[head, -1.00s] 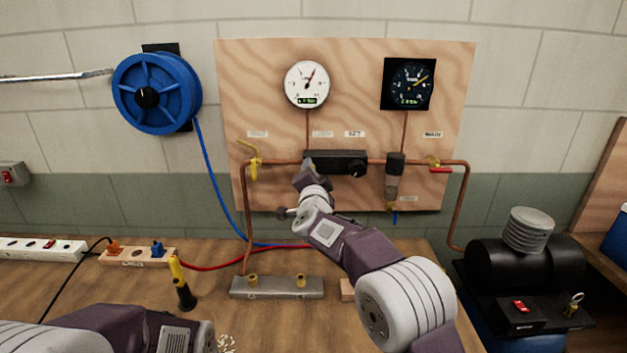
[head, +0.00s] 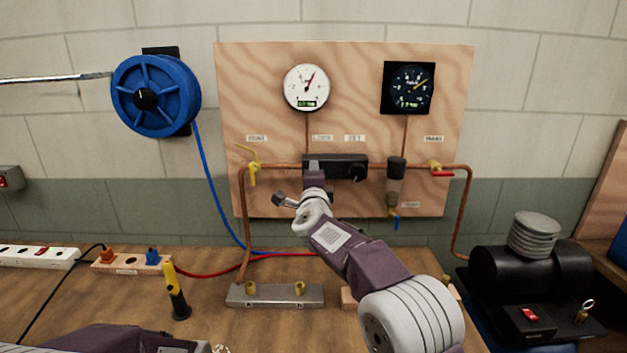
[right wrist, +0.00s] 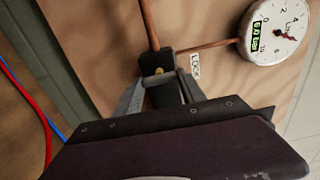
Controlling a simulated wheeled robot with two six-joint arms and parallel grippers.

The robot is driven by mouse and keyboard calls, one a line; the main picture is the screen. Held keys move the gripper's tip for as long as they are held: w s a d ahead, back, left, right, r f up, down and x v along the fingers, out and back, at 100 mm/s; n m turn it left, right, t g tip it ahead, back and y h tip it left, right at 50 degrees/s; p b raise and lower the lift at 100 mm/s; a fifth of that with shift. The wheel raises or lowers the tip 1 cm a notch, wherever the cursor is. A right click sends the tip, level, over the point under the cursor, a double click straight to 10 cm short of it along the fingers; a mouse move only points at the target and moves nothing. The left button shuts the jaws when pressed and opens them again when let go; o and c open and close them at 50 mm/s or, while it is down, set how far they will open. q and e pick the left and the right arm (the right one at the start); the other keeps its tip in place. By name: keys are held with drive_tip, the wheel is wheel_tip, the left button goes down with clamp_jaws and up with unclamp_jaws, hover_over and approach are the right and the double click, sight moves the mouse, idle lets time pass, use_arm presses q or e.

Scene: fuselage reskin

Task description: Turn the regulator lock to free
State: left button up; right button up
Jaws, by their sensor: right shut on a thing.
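The black regulator (head: 345,166) is mounted on the wooden panel, in the copper pipe line, with a round knob at its right end. Small LOCK (head: 322,138) and SET (head: 354,138) labels sit above it. My right gripper (head: 314,168) is at the regulator's left end and hides the lock there in the head view. In the right wrist view, my right gripper (right wrist: 160,90) is shut on the black regulator lock (right wrist: 160,62), which shows a small yellow spot, beside the LOCK label (right wrist: 195,68).
A white gauge (head: 306,88) and a dark gauge (head: 408,88) hang above. A yellow-handled valve (head: 251,165) is left of my right gripper. A filter bowl (head: 395,178) and red-handled valve (head: 442,170) are to its right. A manifold block (head: 275,296) lies on the bench below.

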idle(0.4)
drive_tip(key=o, duration=1.4)
drive_tip(key=shift+c, duration=0.2)
drive_tip(key=s+b, duration=0.3)
drive_tip(key=s, duration=0.6)
drive_tip(key=shift+d, duration=0.1)
